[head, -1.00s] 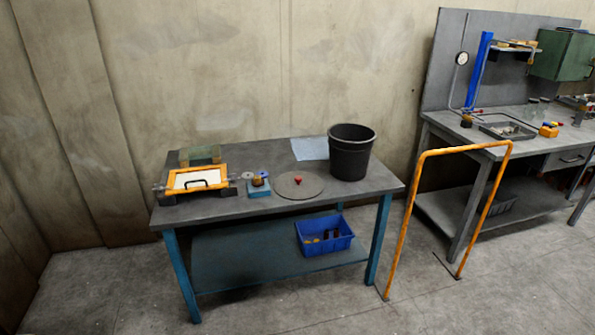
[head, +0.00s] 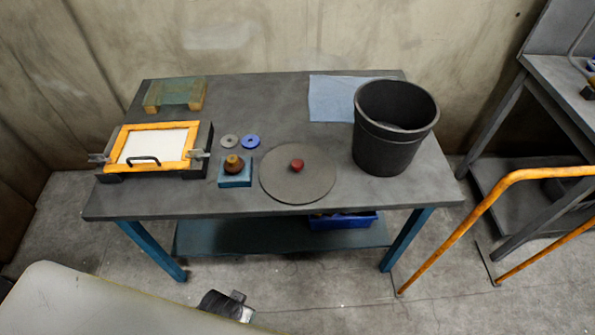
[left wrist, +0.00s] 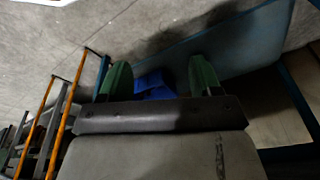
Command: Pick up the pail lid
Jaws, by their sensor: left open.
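The pail lid (head: 285,185) is a flat grey disc with a red knob (head: 297,166). It lies on the table near the front edge, left of the black pail (head: 394,130), which stands upright and open. My left gripper (left wrist: 158,72) is open and empty, with two green fingers apart in the left wrist view. In the head view, part of my left arm shows at the bottom left, in front of the table and apart from the lid; the fingers are not clear there. My right gripper is not in view.
Left of the lid are a blue block with a brown knob (head: 235,173), two rings (head: 250,141) and an orange-framed screen (head: 157,146). A blue cloth (head: 332,100) lies behind. A blue bin (head: 343,221) sits on the lower shelf. An orange rail (head: 505,186) stands at right.

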